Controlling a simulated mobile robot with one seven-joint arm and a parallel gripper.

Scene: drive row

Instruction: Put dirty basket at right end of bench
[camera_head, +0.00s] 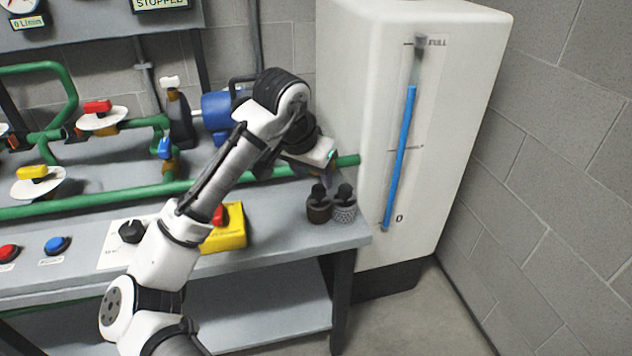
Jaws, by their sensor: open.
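Two small strainer baskets with black knobs stand upright side by side near the right end of the grey bench (280,238). The left one is dark brown and looks like the dirty basket (319,211). The right one is a lighter grey mesh basket (345,211). My gripper (326,177) is above and just behind the two baskets and appears apart from them. Its fingers are small and partly hidden by its own body. It is open, and I see nothing held in it.
A green pipe (110,202) runs along the bench into the white tank (345,100) with a blue level gauge. A yellow box with a red button (227,232) sits left of the baskets. Valves and a blue motor (216,108) stand further back.

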